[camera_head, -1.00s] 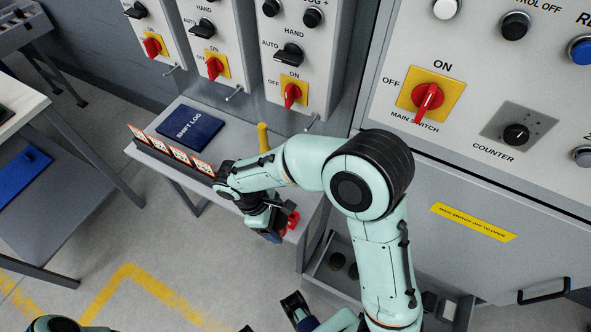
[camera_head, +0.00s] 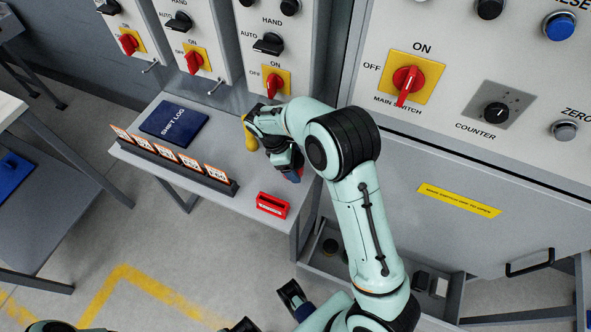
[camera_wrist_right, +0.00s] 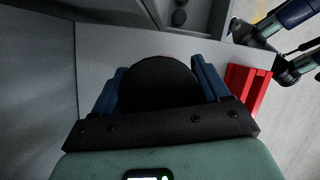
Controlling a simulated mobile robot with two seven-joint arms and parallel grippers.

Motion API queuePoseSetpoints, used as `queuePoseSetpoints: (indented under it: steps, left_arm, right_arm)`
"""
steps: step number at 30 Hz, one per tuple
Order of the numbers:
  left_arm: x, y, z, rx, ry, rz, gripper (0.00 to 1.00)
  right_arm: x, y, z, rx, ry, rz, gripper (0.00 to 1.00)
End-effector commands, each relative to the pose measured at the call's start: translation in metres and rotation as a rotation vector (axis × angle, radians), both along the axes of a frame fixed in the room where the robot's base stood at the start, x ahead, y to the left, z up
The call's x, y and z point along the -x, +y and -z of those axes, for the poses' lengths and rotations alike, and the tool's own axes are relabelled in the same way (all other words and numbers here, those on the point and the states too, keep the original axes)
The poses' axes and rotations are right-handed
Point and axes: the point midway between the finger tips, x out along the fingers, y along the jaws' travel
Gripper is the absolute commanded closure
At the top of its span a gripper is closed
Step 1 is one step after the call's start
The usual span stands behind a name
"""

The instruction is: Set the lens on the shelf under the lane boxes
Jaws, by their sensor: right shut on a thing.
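My right gripper (camera_head: 294,174) is over the right end of the grey shelf (camera_head: 232,176) under the lane boxes (camera_head: 272,60). In the right wrist view its blue fingers (camera_wrist_right: 160,88) are shut on a dark round thing, which looks like the lens (camera_wrist_right: 158,80). The lens hides much of the shelf below it. In the head view the lens is mostly hidden by the gripper, and I cannot tell whether it touches the shelf.
On the shelf are a blue shift log (camera_head: 174,124), a rack of cards (camera_head: 180,168), a yellow-handled thing (camera_head: 250,138) and a red block-like holder (camera_head: 272,205) at the front edge.

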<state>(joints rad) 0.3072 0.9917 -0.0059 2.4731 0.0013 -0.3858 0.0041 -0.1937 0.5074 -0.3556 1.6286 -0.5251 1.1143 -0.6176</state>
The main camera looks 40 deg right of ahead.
Motion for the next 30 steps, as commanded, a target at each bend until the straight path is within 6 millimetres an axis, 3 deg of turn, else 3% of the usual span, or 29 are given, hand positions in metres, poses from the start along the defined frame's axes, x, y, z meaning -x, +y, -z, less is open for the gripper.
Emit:
queuePoseSetpoints:
  steps: [6,19,20,22,30]
  left_arm:
    - [-0.001,0.0,0.004,-0.001,-0.004,-0.001,0.57]
    - [-0.001,0.0,0.004,-0.001,-0.006,-0.001,0.57]
    - [-0.001,0.0,0.005,0.0,-0.006,-0.001,0.57]
    - [-0.001,0.0,0.004,0.0,-0.006,-0.001,0.57]
    - [-0.001,0.0,0.003,-0.001,-0.005,-0.001,0.57]
  right_arm:
    - [0.001,-0.001,0.036,0.001,0.005,0.001,0.56]
    - [-0.001,-0.004,0.043,0.0,0.001,0.001,0.56]
    - [-0.001,-0.003,0.043,0.0,0.001,0.001,0.22]
    - [-0.001,-0.003,0.043,0.0,0.001,0.001,0.0]
    - [-0.001,-0.003,0.039,0.0,0.0,0.001,0.0]
